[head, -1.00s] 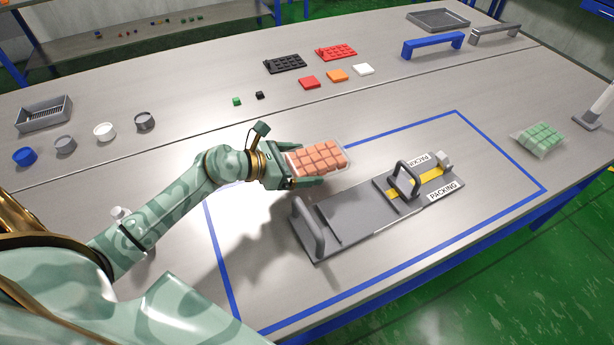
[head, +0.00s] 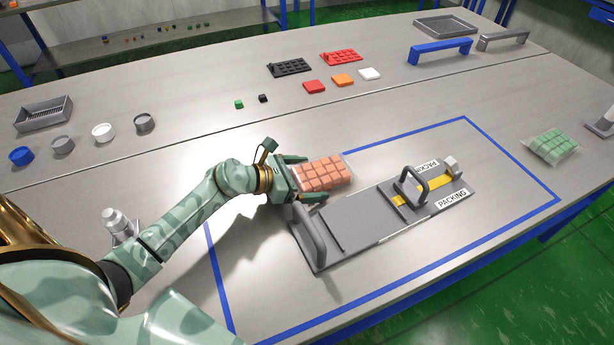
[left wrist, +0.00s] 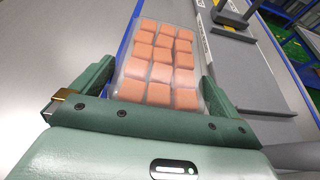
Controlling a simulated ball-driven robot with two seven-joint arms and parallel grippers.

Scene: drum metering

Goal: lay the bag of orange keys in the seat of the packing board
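The bag of orange keys (head: 323,173), clear with blocky orange keys in rows, is between the fingers of my left gripper (head: 302,178). The bag is at the back edge of the grey packing board (head: 375,217), seemingly just above the surface. The board's flat seat area (head: 358,212) lies between its left handle and the yellow-striped part. My right gripper is not in view.
The board has an upright left handle (head: 308,236) and a second handle (head: 413,183) near the PACKING label. A blue outline (head: 520,165) surrounds it. A bag of green keys (head: 552,147) lies at far right. Small blocks, plates and cups stand farther back.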

